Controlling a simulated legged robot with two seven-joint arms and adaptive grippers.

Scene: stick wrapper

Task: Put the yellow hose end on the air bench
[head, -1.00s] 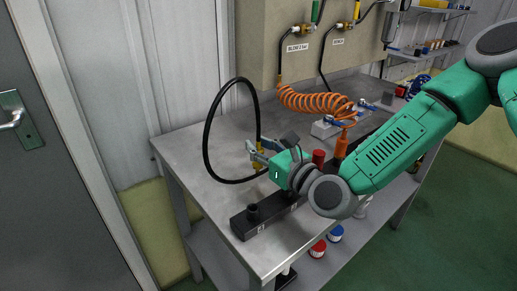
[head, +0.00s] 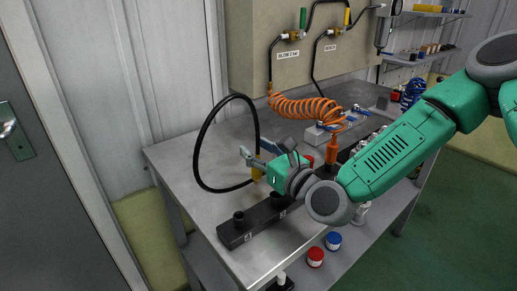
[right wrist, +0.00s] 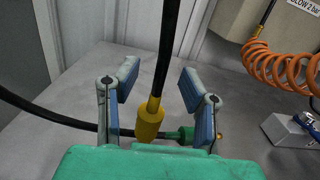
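The yellow hose end (right wrist: 150,122) is upright between the fingers of my right gripper (right wrist: 158,88), at the lower end of a black hose (right wrist: 168,45). The fingers are spread, with a visible gap on both sides of it. In the head view the right gripper (head: 258,152) is over the grey bench (head: 190,155), with the yellow end (head: 257,174) partly showing below it. I cannot tell whether it touches the bench top. The black hose loops up and round to a green end (right wrist: 187,134) lying behind the fingers. My left gripper is not in view.
A black block with sockets (head: 262,222) lies along the bench front. An orange coiled hose (head: 300,107) and an orange tool (head: 332,150) are to the right. A wall panel (head: 285,70) has labelled outlets, one reading BLOW 2 bar. The bench's left part is clear.

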